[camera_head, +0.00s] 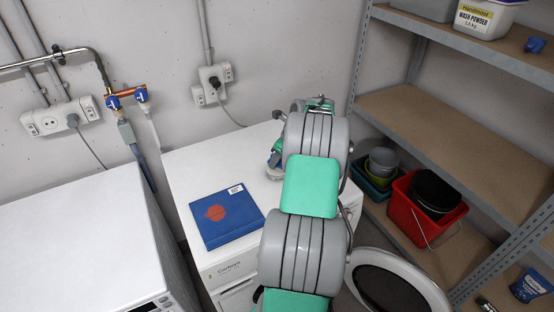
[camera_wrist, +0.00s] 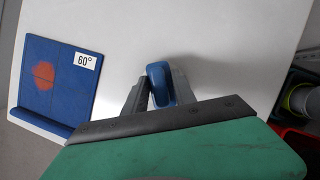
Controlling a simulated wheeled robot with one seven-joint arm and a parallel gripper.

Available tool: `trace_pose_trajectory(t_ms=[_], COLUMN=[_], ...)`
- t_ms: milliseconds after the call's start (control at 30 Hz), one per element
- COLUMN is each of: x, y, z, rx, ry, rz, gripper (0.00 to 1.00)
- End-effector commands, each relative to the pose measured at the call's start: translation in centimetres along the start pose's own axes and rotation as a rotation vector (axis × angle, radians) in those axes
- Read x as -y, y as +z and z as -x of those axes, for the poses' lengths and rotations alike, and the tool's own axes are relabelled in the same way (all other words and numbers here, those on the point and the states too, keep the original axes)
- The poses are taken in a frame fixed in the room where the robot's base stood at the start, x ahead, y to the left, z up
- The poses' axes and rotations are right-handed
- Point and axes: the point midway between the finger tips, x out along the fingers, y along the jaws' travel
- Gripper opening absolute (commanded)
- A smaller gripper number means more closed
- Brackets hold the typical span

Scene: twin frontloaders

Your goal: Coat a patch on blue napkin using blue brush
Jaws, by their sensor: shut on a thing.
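The blue napkin (camera_head: 227,217) lies folded flat on top of the right-hand white machine, near its front left corner. It has an orange-red patch in its middle and a white label; in the wrist view the label on the napkin (camera_wrist: 85,95) reads 60°. My gripper (camera_wrist: 158,92) is shut on the blue brush (camera_wrist: 158,80), whose rounded blue handle shows between the fingers. The brush is to the right of the napkin, apart from it, over the machine top. Its bristles are hidden. In the head view my arm hides most of the gripper.
The white machine top (camera_head: 190,165) is otherwise clear around the napkin. Its round door (camera_head: 436,291) stands open at the front. Another white machine (camera_head: 70,240) stands to the left. Shelving (camera_head: 420,130) on the right holds a red bucket (camera_head: 407,209) and several tubs.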

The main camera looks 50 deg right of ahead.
Motion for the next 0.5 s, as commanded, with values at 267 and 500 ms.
trace_pose_trajectory(t_ms=[267,500], x=[0.0,-0.01], y=[-0.07,-0.18], z=[-0.17,-0.44], rx=[0.0,0.0], ry=[0.0,0.0], rz=[0.0,0.0], gripper=[0.0,0.0])
